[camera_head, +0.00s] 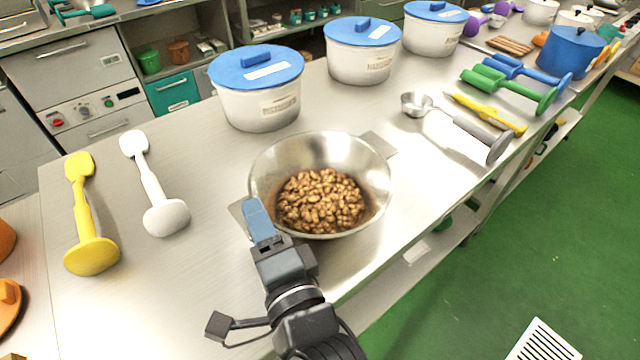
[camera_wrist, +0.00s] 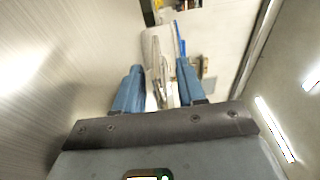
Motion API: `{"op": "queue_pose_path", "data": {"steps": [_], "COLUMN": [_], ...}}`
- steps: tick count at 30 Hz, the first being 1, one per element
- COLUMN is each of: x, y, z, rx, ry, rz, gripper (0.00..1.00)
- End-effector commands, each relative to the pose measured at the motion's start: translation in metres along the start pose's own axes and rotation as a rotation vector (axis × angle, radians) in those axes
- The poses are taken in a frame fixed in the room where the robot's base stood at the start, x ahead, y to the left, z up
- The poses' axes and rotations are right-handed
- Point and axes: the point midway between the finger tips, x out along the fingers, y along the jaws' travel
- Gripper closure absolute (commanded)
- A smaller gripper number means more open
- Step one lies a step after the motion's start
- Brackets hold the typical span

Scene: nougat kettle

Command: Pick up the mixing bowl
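The mixing bowl (camera_head: 262,160) is a shiny metal bowl standing on the steel table, holding brown nuts (camera_head: 320,201). It has a flat metal handle on its far right (camera_head: 379,144) and another on its near left (camera_head: 236,212), partly hidden by my gripper. My gripper (camera_head: 255,208) has blue fingers and is at this near-left handle, beside the bowl wall. In the wrist view my gripper's two fingers (camera_wrist: 157,82) stand apart, with a gap between them. Blurred metallic shapes show in that gap; I cannot tell whether the fingers touch the handle.
White pots with blue lids (camera_head: 262,105) stand behind the bowl. A yellow tool (camera_head: 82,215) and a white tool (camera_head: 153,187) lie to the left. A metal ladle (camera_head: 468,128) and colored tools (camera_head: 510,90) lie to the right. The table's front edge is close to the bowl.

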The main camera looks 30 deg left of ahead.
Motion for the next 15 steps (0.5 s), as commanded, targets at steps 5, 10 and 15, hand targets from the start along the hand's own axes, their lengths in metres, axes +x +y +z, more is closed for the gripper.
{"op": "queue_pose_path", "data": {"steps": [5,10,15], "x": [0.018,0.02,0.02], "y": [-0.001,0.001,0.0], "z": [0.0,-0.001,-0.001], "rx": [-0.002,-0.001,-0.001], "ry": [0.001,0.002,0.002], "rz": [-0.001,0.0,0.0], "gripper": [0.6,0.6,0.68]}}
